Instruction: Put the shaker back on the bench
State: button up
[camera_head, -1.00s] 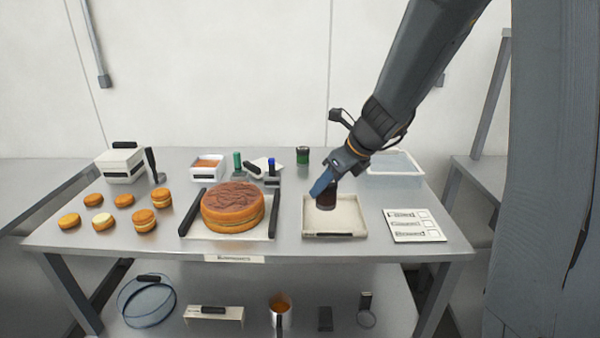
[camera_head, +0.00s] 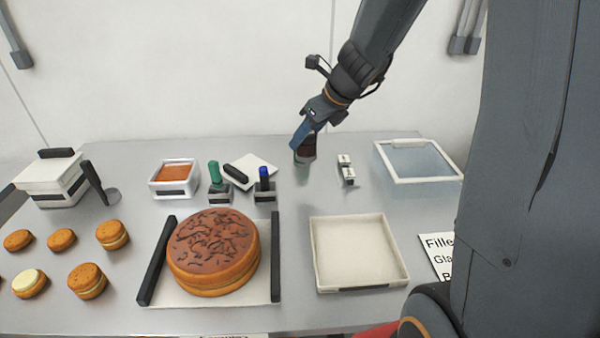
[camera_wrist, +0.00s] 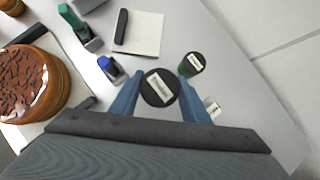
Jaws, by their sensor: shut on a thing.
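The shaker (camera_head: 308,147) is a small dark jar, held upright or nearly so between the blue fingers of my gripper (camera_head: 304,146) over the back of the grey bench (camera_head: 330,205). In the wrist view, the shaker's round black lid with a white label (camera_wrist: 160,88) sits between the two fingers of my gripper (camera_wrist: 160,98). A second black-lidded jar with a green side (camera_wrist: 192,64) stands close beyond the right finger. In the head view it is mostly hidden behind my gripper. I cannot tell whether the shaker's base touches the bench.
A shallow white tray (camera_head: 402,281) is empty at the front right. A chocolate-topped cake (camera_head: 214,250) stands left of it. Green (camera_head: 215,176) and blue (camera_head: 264,176) handled tools stand to the left.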

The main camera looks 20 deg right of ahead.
notch_tip(320, 180, down, 10)
jog(key=shift+w+r+b, duration=0.1)
jog(key=shift+b, duration=1.1)
jog(key=shift+f, duration=0.2)
jog(key=o, duration=1.1)
jog(key=shift+r, duration=0.15)
